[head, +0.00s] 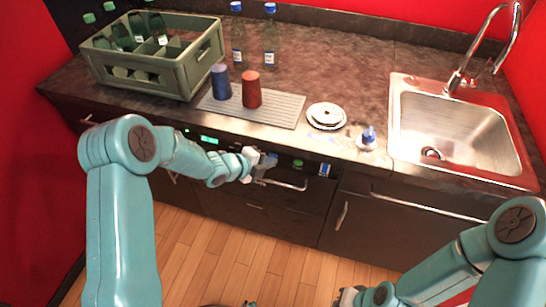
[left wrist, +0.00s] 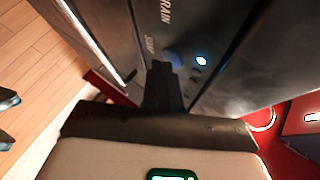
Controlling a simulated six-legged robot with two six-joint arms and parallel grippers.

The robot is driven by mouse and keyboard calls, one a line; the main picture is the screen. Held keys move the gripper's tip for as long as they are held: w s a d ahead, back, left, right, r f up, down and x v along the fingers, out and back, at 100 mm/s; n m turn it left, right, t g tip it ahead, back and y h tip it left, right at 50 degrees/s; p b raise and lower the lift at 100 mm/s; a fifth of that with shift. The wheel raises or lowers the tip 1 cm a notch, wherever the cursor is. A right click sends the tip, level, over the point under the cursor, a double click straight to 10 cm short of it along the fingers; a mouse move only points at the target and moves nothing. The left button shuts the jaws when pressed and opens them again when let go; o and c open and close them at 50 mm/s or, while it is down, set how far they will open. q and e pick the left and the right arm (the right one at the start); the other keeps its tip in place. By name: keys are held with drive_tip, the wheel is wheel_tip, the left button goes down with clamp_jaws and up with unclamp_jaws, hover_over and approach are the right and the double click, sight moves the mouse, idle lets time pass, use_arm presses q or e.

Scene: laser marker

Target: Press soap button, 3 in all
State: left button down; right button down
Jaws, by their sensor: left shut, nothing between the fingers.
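The dishwasher front panel (head: 235,148) is below the counter edge. In the left wrist view a SOAP label (left wrist: 150,46) is printed on the dark panel, near the DRAIN label (left wrist: 165,12). A bluish round soap button (left wrist: 174,57) shows beside the SOAP label, partly hidden by my fingers. My left gripper (head: 268,162) is shut and empty, its tips at the panel by this button; it also shows in the left wrist view (left wrist: 162,68). I cannot tell whether they touch. My right gripper (head: 346,298) is low at the bottom edge, its fingers unclear.
A small lit spot (left wrist: 201,61) shines on the panel. A green knob (head: 298,163) and an oven-like handle (head: 285,185) are right of my left gripper.

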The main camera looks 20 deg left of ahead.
idle(0.3)
use_arm(q)
drive_tip(key=shift+s+f+b, duration=0.15)
drive_tip(key=shift+s+b, duration=0.25)
drive_tip(key=shift+b, duration=0.15)
drive_tip(key=shift+s, duration=0.35)
drive_tip(key=s+b, duration=0.3)
drive_tip(key=s, duration=0.2)
drive_tip(key=shift+a+b, duration=0.1)
drive_tip(key=shift+b, duration=0.3)
